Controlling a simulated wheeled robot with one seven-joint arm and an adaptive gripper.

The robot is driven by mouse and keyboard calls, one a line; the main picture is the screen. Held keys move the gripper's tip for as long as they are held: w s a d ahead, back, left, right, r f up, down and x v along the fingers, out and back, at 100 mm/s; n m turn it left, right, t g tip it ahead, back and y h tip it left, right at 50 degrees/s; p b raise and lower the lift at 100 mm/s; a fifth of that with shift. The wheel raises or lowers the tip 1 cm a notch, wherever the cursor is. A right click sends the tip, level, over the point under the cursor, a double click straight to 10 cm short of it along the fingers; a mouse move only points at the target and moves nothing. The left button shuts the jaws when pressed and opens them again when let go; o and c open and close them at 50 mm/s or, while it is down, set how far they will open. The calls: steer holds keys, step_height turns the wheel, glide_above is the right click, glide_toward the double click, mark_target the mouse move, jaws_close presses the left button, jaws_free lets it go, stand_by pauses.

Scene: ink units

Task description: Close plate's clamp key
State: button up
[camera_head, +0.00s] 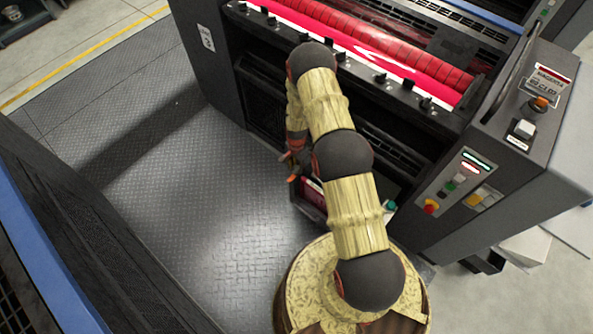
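A dark printing unit stands at the right with red, inked rollers (385,40). Several small black keys, one of them here (380,79), stand along the rail at its front edge. I cannot tell which of them, if any, is the plate's clamp key, and I see no plate that I can make out. My gripper (292,168) hangs low in front of the unit's dark front face, pointing down and left, below the rail and apart from the keys. My arm hides part of the rail and front face. The fingers are small and partly hidden, so their opening is unclear.
A side console (468,185) with buttons and a MAGENTA label (552,76) are at the unit's right. A dark open box with red inside (312,198) is beside my base. The metal tread floor (190,190) at left is clear. Another machine edges the lower left.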

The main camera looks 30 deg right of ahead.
mark_target(294, 174)
steer(key=shift+f+b, duration=0.3)
steer(key=shift+f, duration=1.2)
steer(key=shift+c, duration=0.8)
jaws_close()
